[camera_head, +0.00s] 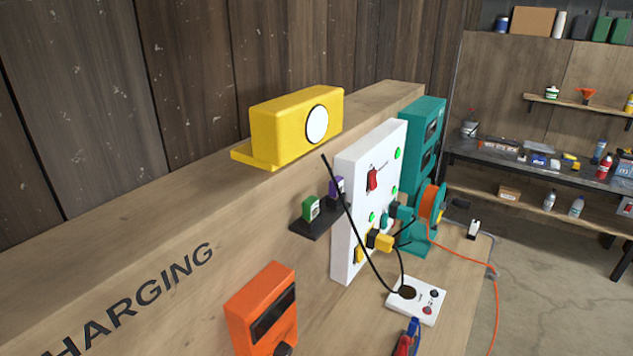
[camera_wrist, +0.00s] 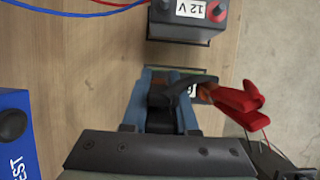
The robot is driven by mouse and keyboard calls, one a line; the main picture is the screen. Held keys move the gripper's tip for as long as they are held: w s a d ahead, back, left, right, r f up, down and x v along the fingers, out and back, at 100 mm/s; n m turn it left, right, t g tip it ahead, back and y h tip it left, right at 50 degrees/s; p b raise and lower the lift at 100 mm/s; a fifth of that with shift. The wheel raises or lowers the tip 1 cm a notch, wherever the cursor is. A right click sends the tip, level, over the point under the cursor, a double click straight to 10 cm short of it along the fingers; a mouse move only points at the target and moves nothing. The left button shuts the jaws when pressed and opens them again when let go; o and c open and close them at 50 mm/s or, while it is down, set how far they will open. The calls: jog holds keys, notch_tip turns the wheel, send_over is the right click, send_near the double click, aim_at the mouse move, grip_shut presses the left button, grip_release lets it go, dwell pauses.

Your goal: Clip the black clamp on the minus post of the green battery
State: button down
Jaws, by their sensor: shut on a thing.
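In the wrist view, my gripper (camera_wrist: 165,98) with blue fingers is shut on the black clamp (camera_wrist: 180,88). The clamp's dark nose points right and up. A green edge (camera_wrist: 200,71) shows just beyond the fingers; it seems to belong to the green battery, whose body is mostly hidden under gripper and clamps. A red clamp (camera_wrist: 238,100) lies just right of the black clamp, with an orange-brown part between them. The minus post is hidden, so I cannot tell whether the black clamp touches it.
A dark battery (camera_wrist: 185,26) marked 12 V stands just beyond. A blue tester (camera_wrist: 14,130) is at left, and red and blue wires (camera_wrist: 85,10) cross the upper left. In the head view, a white box (camera_head: 398,303), white panel (camera_head: 365,215) and orange charger (camera_head: 262,310) stand along the bench.

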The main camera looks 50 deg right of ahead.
jog(key=shift+f+b, duration=0.35)
jog(key=shift+f, duration=0.4)
jog(key=c, duration=0.6)
grip_release()
jog(key=shift+r, duration=0.1)
jog(key=b+v, duration=0.2)
jog(key=v, duration=1)
jog(key=shift+a+r, duration=0.15)
jog(key=shift+r, duration=0.25)
